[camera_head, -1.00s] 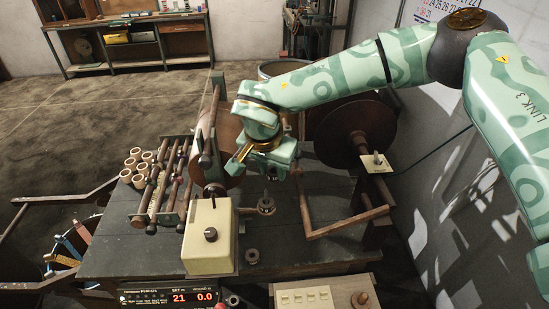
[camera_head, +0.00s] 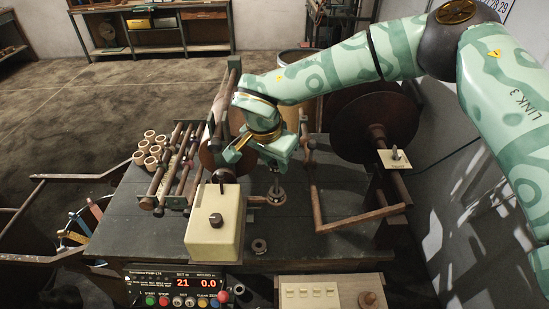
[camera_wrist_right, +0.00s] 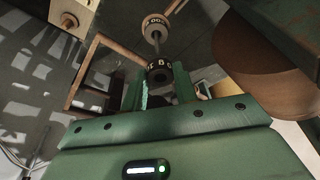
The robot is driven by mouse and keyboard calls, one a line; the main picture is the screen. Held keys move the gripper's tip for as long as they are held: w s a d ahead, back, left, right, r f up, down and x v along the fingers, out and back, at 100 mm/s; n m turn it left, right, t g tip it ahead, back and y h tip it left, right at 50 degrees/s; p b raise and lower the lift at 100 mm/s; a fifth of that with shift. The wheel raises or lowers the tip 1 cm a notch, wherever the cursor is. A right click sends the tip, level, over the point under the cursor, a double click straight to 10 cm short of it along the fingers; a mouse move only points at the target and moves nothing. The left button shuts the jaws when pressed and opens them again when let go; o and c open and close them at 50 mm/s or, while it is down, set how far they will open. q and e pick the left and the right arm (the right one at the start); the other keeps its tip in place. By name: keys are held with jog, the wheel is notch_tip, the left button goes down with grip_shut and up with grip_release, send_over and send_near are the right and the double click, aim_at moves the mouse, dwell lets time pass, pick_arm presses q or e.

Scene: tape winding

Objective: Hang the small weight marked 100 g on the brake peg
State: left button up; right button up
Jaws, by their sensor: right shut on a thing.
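My right gripper (camera_head: 277,167) points down over the work table. In the right wrist view its two green jaws (camera_wrist_right: 157,82) are shut on a small dark round weight (camera_wrist_right: 160,72); pale marks show on it but cannot be read clearly. A thin upright peg (camera_head: 275,183) stands below the gripper, with a disc (camera_head: 273,197) at its foot. In the wrist view the peg (camera_wrist_right: 157,42) lines up with the held weight, and the disc (camera_wrist_right: 155,22) bears partly hidden figures. I cannot tell whether the weight is around the peg or just above it. My left gripper is not in view.
A small ring-shaped piece (camera_head: 259,246) lies on the dark table (camera_head: 300,245). A cream box (camera_head: 214,222) stands left of it. A large brown reel (camera_head: 372,120) and a cream plate with a pin (camera_head: 395,158) are to the right. Several cardboard cores (camera_head: 150,148) stand at left.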

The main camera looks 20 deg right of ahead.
jog(key=shift+f+b, duration=0.85)
jog(key=shift+f, duration=0.35)
jog(key=shift+f+b, duration=0.55)
jog(key=shift+f, duration=1.25)
jog(key=o, duration=1.1)
jog(key=shift+c, duration=0.2)
